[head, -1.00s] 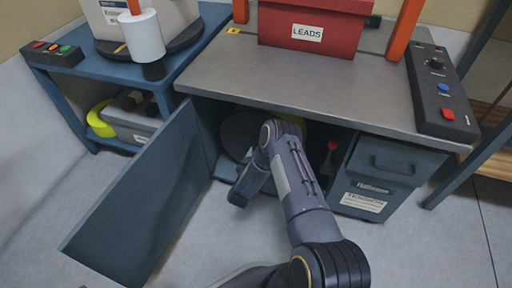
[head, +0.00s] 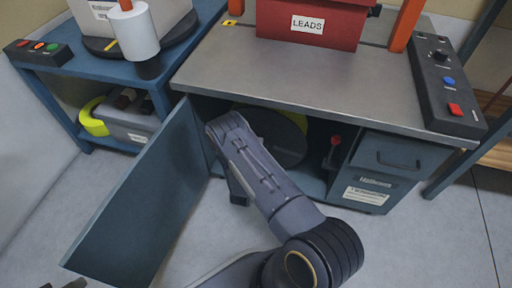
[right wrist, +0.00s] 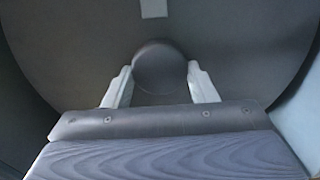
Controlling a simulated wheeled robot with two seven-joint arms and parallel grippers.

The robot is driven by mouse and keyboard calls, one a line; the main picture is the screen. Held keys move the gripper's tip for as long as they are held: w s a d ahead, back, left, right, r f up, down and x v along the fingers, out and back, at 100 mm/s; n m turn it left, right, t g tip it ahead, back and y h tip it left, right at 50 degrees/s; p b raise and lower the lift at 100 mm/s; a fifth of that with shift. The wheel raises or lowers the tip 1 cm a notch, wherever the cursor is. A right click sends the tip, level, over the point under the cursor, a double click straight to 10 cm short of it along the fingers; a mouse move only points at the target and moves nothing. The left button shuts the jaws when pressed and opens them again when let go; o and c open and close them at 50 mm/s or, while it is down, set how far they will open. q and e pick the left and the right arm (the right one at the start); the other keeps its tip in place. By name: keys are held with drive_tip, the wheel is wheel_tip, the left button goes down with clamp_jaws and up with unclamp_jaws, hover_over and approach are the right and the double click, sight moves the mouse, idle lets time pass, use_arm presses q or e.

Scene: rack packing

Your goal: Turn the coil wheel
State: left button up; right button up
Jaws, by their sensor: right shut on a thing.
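The coil wheel (head: 283,143) is a large dark disc inside the open cabinet under the bench, partly hidden by my right arm. In the right wrist view the wheel's dark face (right wrist: 235,40) fills most of the picture, with a pale label at its top. A round dark knob (right wrist: 158,68) stands out from it. My right gripper (right wrist: 160,82) has one finger on each side of this knob and is shut on it. In the head view its fingers are hidden. Small dark tips at the lower left edge seem to be my left gripper (head: 62,285), mostly out of frame.
The cabinet door (head: 140,195) stands open at the left. A red-handled lever (head: 334,150) and a drawer (head: 395,157) are right of the opening. A red LEADS box (head: 310,27) and a button panel (head: 445,85) are on the bench (head: 290,75). A blue side shelf (head: 100,65) stands left.

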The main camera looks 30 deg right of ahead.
drive_tip(key=shift+s+f+n+b, duration=0.15)
drive_tip(key=shift+n+b, duration=0.2)
drive_tip(key=shift+n, duration=0.75)
drive_tip(key=o, duration=1.4)
drive_tip(key=p+v, duration=0.2)
drive_tip(key=v, duration=0.5)
drive_tip(key=shift+s+a, duration=0.2)
drive_tip(key=shift+a, duration=0.15)
